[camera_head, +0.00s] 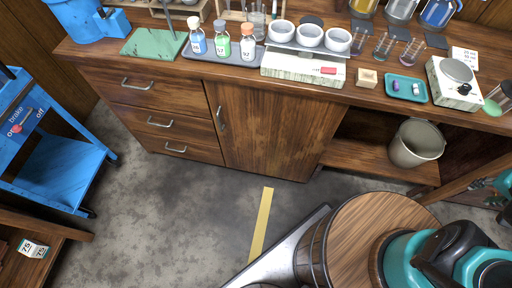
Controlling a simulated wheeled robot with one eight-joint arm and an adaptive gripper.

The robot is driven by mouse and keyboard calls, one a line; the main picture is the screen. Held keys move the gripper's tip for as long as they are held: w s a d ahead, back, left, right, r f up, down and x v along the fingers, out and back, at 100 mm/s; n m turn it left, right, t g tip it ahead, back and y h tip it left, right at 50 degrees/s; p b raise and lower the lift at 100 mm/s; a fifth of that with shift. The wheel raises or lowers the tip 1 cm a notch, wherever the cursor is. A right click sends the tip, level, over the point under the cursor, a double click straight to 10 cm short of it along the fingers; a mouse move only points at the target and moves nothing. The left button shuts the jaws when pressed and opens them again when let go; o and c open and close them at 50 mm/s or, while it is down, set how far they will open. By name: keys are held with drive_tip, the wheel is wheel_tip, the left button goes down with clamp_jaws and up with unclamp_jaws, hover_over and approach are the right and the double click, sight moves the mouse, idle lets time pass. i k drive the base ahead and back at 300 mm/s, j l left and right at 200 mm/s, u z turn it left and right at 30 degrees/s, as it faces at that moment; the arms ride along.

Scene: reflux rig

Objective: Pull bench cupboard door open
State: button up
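The bench cupboard door (275,128) is a brown wooden panel in the middle of the bench front. It looks shut, flush with the drawer fronts on its left. Its upright metal handle (219,118) is near the door's left edge. Teal and black parts of my arm show at the lower right, well apart from the door. I cannot make out my gripper's fingers in this view, and nothing touches the handle.
Drawers (155,95) are left of the door; an open bay with a bucket (417,143) is right. Bottles, bowls and instruments crowd the benchtop. A blue cart (62,172) stands left, a round wooden top (362,232) lower right. Floor (190,215) before the door is mostly clear.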

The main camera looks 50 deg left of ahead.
sight(275, 133)
drive_tip(key=u, duration=2)
drive_tip(key=l+u, duration=0.35)
drive_tip(key=k+l+u, duration=0.15)
drive_tip(key=l+u, duration=0.25)
drive_tip(key=k+l+u, duration=0.2)
drive_tip(key=l+u, duration=0.15)
drive_tip(key=l, duration=0.1)
